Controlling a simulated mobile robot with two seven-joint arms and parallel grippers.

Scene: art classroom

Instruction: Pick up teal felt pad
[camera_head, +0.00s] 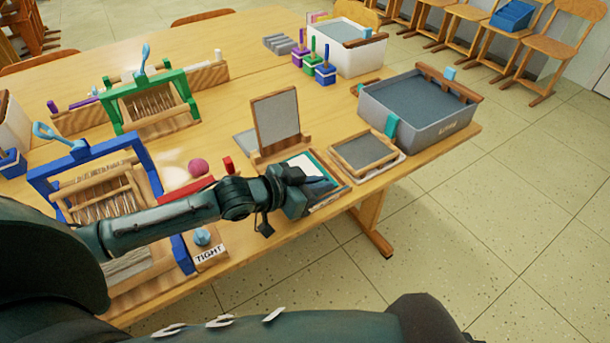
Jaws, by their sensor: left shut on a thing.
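My right gripper is not in view.
A grey tub (430,118) and a wooden framed screen (364,151) stand right of the pad. An upright framed panel (277,120) stands behind it. A blue loom (100,185) and green loom (150,103) stand left. Floor beyond the table edge is clear.

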